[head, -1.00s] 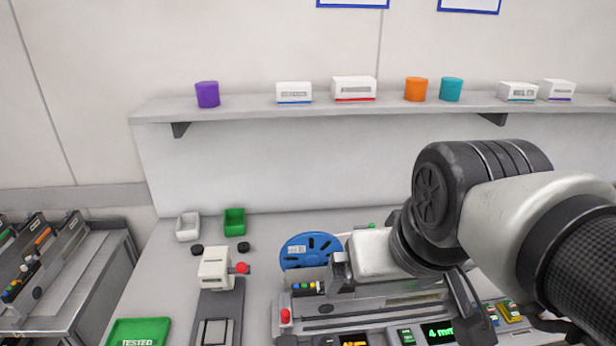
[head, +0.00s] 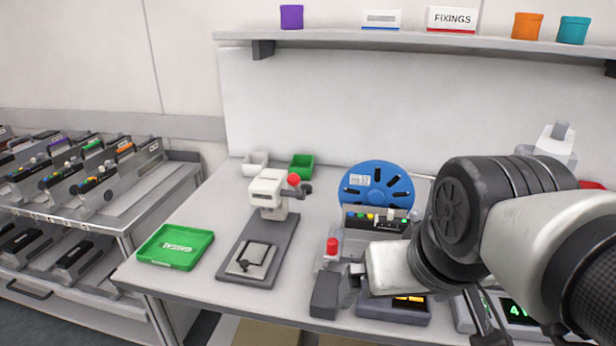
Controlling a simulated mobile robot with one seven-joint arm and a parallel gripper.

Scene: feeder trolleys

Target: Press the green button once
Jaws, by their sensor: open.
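A feeder unit with a blue reel (head: 377,186) stands on the bench, with a row of small coloured buttons (head: 370,217) along its top face. My gripper (head: 339,291) is open and empty, in front of the feeder and below the button row. It is just below a red knob (head: 332,246) and appears apart from the buttons. My wrist hides part of the feeder's lower front.
A small press (head: 268,190) with a red knob stands to the left on a grey base. A green tray (head: 175,247) lies at the bench's left edge. Displays (head: 408,310) sit at the front. A trolley of feeders (head: 95,180) stands left; a shelf (head: 350,38) runs behind.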

